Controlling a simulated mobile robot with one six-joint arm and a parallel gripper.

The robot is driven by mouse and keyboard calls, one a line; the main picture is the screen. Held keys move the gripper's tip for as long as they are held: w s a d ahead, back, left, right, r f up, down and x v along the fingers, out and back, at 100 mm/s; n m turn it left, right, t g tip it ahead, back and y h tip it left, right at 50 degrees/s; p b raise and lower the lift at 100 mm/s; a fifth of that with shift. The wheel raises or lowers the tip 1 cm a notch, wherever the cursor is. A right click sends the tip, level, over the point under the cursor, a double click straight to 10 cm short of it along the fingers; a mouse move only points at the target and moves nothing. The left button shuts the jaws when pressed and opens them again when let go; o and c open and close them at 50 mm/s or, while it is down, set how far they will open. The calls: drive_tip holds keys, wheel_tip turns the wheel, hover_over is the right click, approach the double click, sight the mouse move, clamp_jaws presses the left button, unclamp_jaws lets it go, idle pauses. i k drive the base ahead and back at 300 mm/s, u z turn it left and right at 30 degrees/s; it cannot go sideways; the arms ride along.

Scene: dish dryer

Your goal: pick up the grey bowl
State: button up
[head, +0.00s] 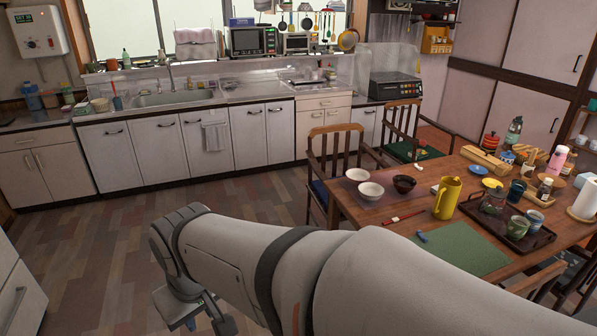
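No bowl is plainly grey in the head view. Two pale bowls stand close together near the left end of the dining table: a far pale bowl (357,174) and a near pale bowl (370,190). A dark bowl (404,184) stands just right of them. A small beige bowl (100,105) is on the counter left of the sink. My arm crosses the lower foreground. My gripper (180,312) hangs over the floor at lower left, well apart from the table and counter. Its fingers are not clear to see.
The wooden table (340,204) also bears a yellow pitcher (447,198), red chopsticks (402,217), a green mat (462,255) and a dark tray (533,240). Wooden chairs (335,150) stand at its far side. The floor (90,250) at left is clear.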

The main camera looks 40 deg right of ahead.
sight(371, 192)
drive_tip(key=z, duration=1.45)
drive_tip(key=i, duration=2.4)
drive_tip(key=z, duration=2.8)
